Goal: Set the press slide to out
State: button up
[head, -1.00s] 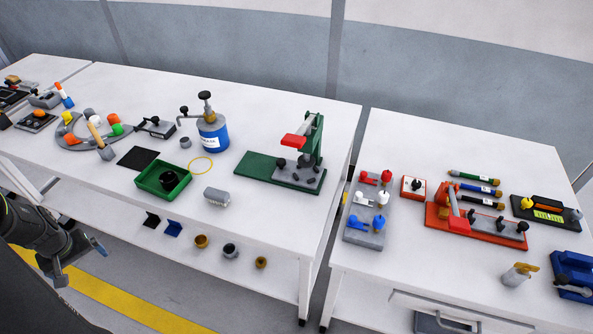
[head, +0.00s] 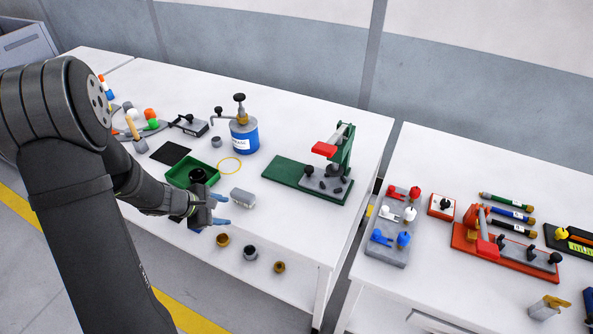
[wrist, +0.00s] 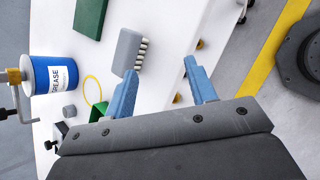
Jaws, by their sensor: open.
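The green press (head: 345,155) with a red lever handle (head: 325,149) stands at the right end of the long white table. A grey plate (head: 325,183) with several dark knobs and pins lies at its foot, on its green base (head: 283,171); I cannot tell for sure which part is the slide or how it is set. My gripper (head: 226,209) is open and empty near the table's front edge, left of the press and apart from it. In the wrist view the gripper (wrist: 160,68) has its blue fingers spread, and part of the green base (wrist: 91,17) shows at the top.
A grey brush (head: 243,197) lies close by the fingers. A green tray (head: 177,172), a yellow ring (head: 230,165) and a blue grease can (head: 244,140) stand behind and left. Cups sit on the lower shelf. A second table (head: 420,289) with a red fixture (head: 500,254) is at right.

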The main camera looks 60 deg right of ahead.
aim_at(307, 169)
jog(key=s+d+r+n+h, duration=0.5)
jog(key=s+d+n, duration=0.35)
jog(key=d, duration=0.25)
jog(key=x, duration=1.7)
jog(key=shift+s+d, duration=0.25)
jog(key=shift+s, duration=0.05)
jog(key=shift+c, duration=0.4)
